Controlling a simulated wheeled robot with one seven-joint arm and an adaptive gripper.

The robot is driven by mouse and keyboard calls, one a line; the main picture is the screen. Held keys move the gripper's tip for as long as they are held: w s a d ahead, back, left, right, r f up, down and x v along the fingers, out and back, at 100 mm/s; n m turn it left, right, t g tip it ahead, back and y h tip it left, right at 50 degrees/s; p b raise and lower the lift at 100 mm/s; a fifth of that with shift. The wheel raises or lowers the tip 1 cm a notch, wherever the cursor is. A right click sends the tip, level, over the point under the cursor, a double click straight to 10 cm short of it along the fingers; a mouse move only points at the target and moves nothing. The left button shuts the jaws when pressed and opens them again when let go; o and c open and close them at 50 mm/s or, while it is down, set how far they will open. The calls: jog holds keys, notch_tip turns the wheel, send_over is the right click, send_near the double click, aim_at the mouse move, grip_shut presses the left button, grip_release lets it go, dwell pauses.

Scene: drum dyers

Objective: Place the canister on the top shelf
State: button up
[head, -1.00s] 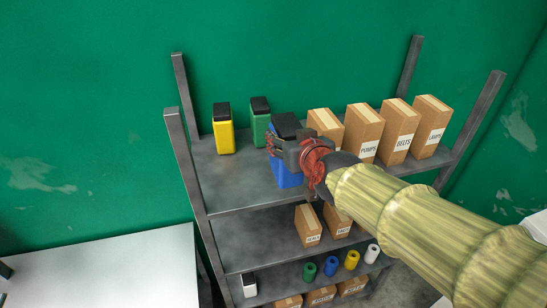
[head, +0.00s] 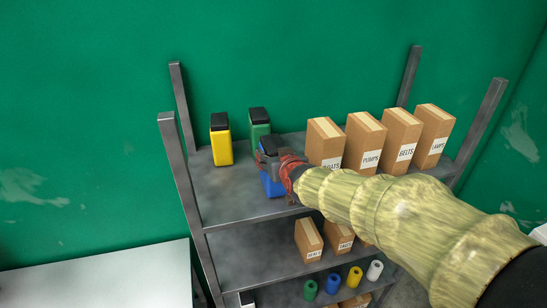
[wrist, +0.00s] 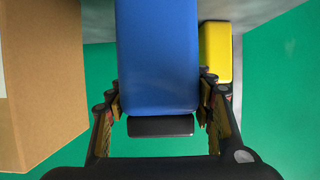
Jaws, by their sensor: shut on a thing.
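The blue canister (head: 270,184) with a black lid is upright at the top shelf (head: 222,198), in front of a green canister (head: 260,129) and right of a yellow canister (head: 221,148). My gripper (head: 272,158) is shut on its upper part, just below the lid. In the wrist view, the blue canister (wrist: 158,55) sits between both fingers, with its lid toward the palm. I cannot tell whether its base touches the shelf. My gripper hides part of its right side. The yellow canister also shows in the wrist view (wrist: 216,52).
Several cardboard boxes stand along the right of the top shelf, the nearest one (head: 325,141) close to my gripper. Lower shelves hold smaller boxes (head: 308,240) and coloured cylinders (head: 333,283). The shelf's left front post (head: 180,165) rises beside free shelf surface. A white table (head: 100,278) stands at left.

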jog(key=shift+f, duration=0.25)
jog(key=shift+f, duration=0.2)
jog(key=o, duration=1.7)
jog(key=shift+f, duration=0.1)
jog(key=shift+s, duration=0.1)
